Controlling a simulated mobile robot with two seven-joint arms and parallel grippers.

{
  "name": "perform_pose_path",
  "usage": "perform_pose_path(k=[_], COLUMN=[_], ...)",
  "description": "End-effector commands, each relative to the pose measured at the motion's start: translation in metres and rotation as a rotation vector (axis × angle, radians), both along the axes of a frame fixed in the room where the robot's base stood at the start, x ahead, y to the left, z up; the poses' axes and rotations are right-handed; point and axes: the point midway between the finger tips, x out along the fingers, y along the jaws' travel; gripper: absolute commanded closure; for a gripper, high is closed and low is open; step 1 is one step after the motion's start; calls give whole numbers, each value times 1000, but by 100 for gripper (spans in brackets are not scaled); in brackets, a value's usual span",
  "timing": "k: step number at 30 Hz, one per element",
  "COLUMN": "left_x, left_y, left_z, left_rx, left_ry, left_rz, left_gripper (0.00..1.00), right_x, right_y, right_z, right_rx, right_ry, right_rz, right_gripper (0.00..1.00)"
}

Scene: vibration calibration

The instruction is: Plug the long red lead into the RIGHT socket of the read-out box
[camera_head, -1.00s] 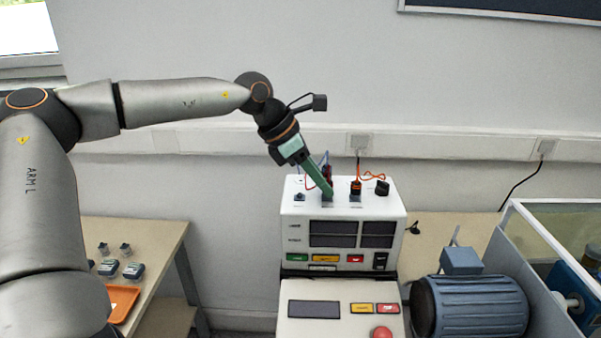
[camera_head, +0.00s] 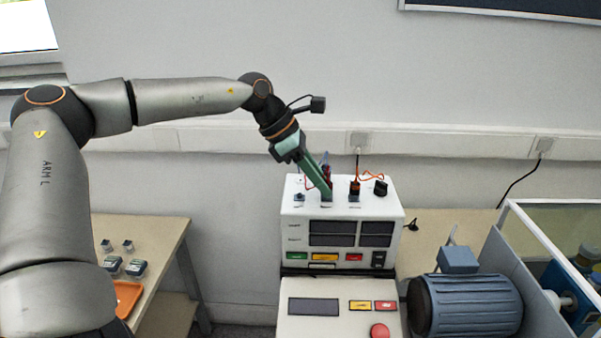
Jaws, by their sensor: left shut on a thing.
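The white read-out box (camera_head: 297,226) stands right of the centre, with a row of sockets along its top. My left gripper (camera_head: 326,194) reaches down from the upper left with its green fingers at the middle of this row. It is shut on the red lead's plug (camera_head: 327,172), which is mostly hidden behind the fingers. I cannot tell how deep the plug sits. A thin red lead (camera_head: 308,180) loops just left of the fingers. An orange plug (camera_head: 354,188) stands upright to the right of the fingers. My right gripper is not in view.
A black knob (camera_head: 380,187) is at the box's right end, and a small blue piece (camera_head: 299,197) at its left. A blue-grey motor (camera_head: 465,305) is at lower right beside a glass-sided enclosure. An orange tray (camera_head: 127,296) lies on the left table.

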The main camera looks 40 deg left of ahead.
Motion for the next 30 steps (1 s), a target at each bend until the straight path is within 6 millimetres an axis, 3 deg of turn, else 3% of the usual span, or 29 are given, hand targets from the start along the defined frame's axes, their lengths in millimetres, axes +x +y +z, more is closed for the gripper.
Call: perform_pose_path(k=[9,10,18,30], left_x=[0,0,0,-1], left_y=[0,0,0,2], left_z=[0,0,0,6], left_rx=[-1,-1,-1,-1], left_ry=[-2,-2,-1,-2], left_rz=[-12,-12,-11,-10], left_gripper=[100,73,43,41], right_x=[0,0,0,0], right_y=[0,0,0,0], right_z=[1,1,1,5], right_rx=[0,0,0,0], right_ry=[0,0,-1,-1], right_rz=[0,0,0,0], right_gripper=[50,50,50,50])
